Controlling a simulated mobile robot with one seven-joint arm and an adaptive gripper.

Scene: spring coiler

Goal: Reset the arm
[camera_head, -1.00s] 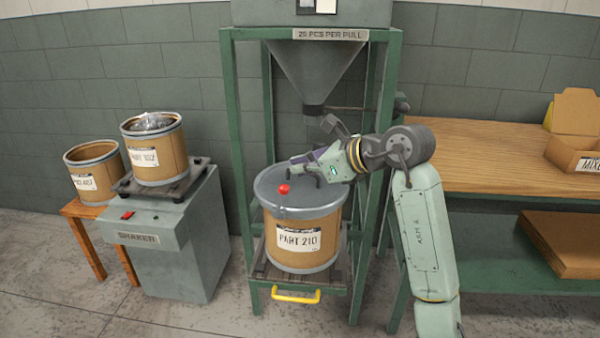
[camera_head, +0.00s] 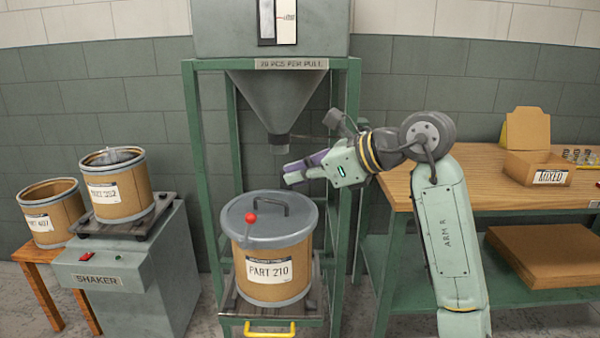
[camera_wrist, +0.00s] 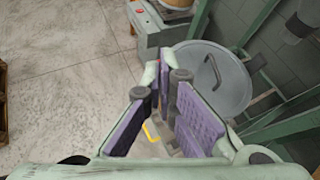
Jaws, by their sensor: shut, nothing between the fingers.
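My arm comes in from the right in the head view. My gripper (camera_head: 292,174) is shut and empty. It is in the air above and to the right of the lidded drum marked PART 210 (camera_head: 270,270), apart from it. The drum stands upright under the hopper (camera_head: 275,98), with a grey lid (camera_head: 275,225) that has a dark handle and a red knob. In the wrist view the purple-padded fingers (camera_wrist: 172,125) are in front, and the lid (camera_wrist: 215,85) lies beyond them.
The green hopper frame (camera_head: 195,150) surrounds the drum, with a yellow handle (camera_head: 270,328) low in front. A shaker (camera_head: 125,265) carrying an open drum (camera_head: 120,190) stands at left, beside another drum (camera_head: 52,215). A wooden bench (camera_head: 480,185) with a MIXED box (camera_head: 535,168) is at right.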

